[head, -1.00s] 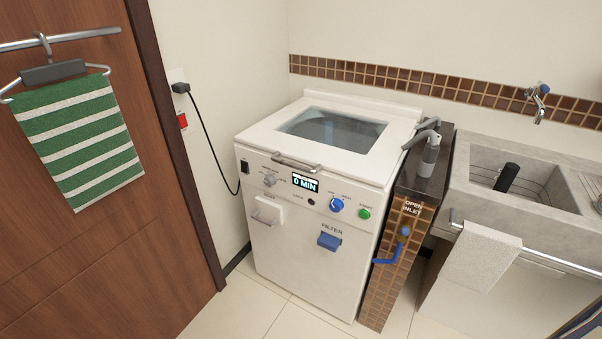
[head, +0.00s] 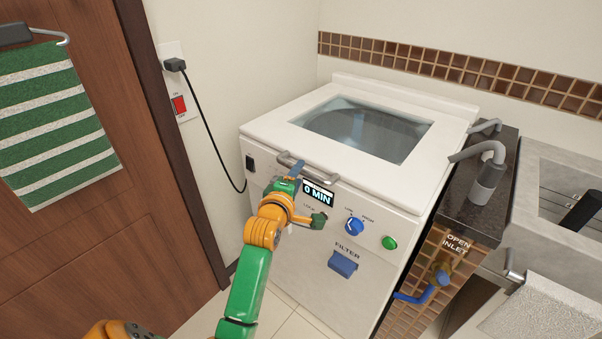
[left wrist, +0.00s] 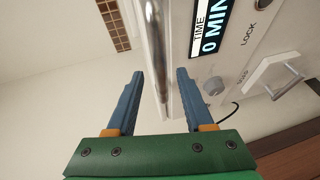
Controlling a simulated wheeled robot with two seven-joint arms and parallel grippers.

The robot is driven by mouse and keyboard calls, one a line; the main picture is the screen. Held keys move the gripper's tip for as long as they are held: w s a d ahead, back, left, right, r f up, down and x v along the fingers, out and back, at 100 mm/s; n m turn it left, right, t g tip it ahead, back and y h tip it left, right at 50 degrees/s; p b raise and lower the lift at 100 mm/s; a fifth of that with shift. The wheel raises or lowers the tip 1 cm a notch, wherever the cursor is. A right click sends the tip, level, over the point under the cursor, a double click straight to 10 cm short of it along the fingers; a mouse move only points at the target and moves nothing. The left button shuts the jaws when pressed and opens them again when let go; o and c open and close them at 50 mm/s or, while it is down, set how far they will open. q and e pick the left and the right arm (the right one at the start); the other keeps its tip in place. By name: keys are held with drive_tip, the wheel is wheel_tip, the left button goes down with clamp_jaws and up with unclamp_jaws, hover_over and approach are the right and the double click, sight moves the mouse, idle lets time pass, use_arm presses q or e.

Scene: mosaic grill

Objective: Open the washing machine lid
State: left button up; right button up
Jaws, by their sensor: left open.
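The white washing machine (head: 300,235) stands in the middle of the head view. Its lid (head: 272,129) is shut, with a glass window (head: 362,130) in it. The lid's metal handle (head: 305,166) runs along the front edge; it also shows in the left wrist view (left wrist: 156,50). My left gripper (head: 296,168) is at the handle's left part, above the display. In the left wrist view the open blue fingers (left wrist: 157,78) lie on either side of the handle bar, with gaps visible. Contact cannot be told. My right gripper is not in view.
A dark counter (head: 470,210) with a grey hose stands close on the machine's right, beside a concrete sink (head: 550,255). A wooden door (head: 85,200) with a striped towel (head: 55,125) is on the left. A black power cord (head: 212,135) hangs by the machine.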

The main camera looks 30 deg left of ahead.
use_arm(q)
drive_tip(key=shift+x, duration=1.55)
drive_tip(key=shift+f, duration=0.1)
clamp_jaws()
